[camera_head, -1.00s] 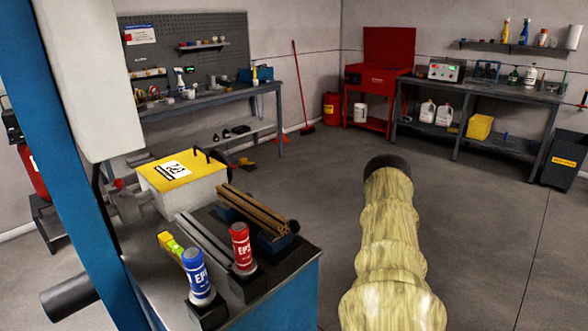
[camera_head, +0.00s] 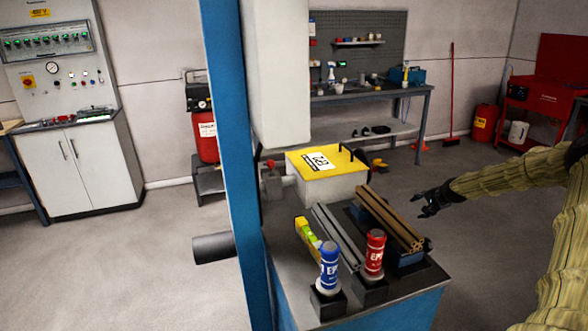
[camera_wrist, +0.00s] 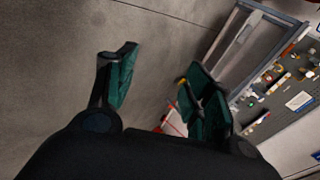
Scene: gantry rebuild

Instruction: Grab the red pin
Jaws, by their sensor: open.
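The red pin (camera_head: 375,253) is a red cylinder with white lettering and a pale rim. It stands upright in a dark square holder on the blue bench at lower centre in the head view. A similar blue pin (camera_head: 329,268) stands upright just left of it. My gripper (camera_head: 423,204) is black, open and empty. It is in the air to the right of the bench, above and right of the red pin and apart from it. In the wrist view my gripper (camera_wrist: 160,66) shows dark green finger pads spread apart with floor between them; no pin shows there.
Brown bars (camera_head: 392,220) lie right behind the red pin. Grey rails (camera_head: 338,238) and a yellow-green level (camera_head: 306,234) lie left of it. A yellow-topped box (camera_head: 316,160) stands behind them. A blue post (camera_head: 232,170) rises at the bench's left. Floor right of the bench is clear.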

